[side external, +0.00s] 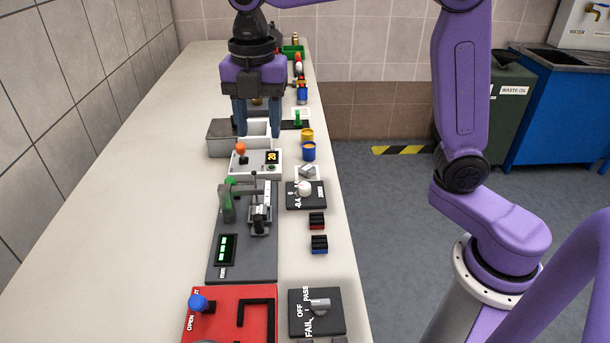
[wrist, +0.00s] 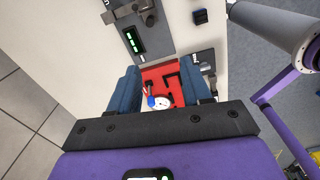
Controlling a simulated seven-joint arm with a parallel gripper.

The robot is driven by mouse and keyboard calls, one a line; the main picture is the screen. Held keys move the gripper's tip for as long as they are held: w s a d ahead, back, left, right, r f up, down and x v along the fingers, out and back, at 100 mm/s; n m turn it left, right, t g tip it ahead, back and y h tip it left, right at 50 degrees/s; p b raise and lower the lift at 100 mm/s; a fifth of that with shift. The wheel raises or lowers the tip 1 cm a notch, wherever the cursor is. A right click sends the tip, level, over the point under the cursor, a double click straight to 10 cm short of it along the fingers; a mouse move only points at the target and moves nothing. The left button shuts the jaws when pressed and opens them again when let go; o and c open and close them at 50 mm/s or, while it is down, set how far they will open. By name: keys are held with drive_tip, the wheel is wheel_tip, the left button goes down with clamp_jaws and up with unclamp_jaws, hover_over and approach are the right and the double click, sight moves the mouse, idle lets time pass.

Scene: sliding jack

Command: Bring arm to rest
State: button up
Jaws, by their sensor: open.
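My gripper (side external: 256,117) is open, pointing down over the bench, with its two blue fingers apart and nothing between them. In the side external view its fingers appear over the area of the grey and white boxes. In the wrist view the open gripper (wrist: 172,88) frames a red panel (wrist: 178,75) with a blue knob and a black slot, well below the fingers. The grey plate with the sliding mechanism (side external: 243,245) lies on the bench, with a green part, a lever and a green-lit display. It is partly visible in the wrist view (wrist: 155,30).
A white box with an orange knob (side external: 256,163) stands on the bench. Yellow and blue cups (side external: 308,150), a black switch box (side external: 306,194) and a PASS/FAIL selector (side external: 316,312) line the right edge. The bench's left side (side external: 130,200) is clear. A tiled wall borders it.

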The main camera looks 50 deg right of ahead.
drive_tip(key=s+d+f+m, duration=0.3)
drive_tip(key=s+d+m, duration=0.1)
drive_tip(key=s, duration=0.4)
drive_tip(key=s+d+f+m, duration=0.4)
drive_tip(key=s, duration=0.4)
drive_tip(key=s+d+f+m, duration=0.3)
drive_tip(key=s+f+m, duration=0.1)
drive_tip(key=s, duration=0.4)
drive_tip(key=shift+s+d+m, duration=0.4)
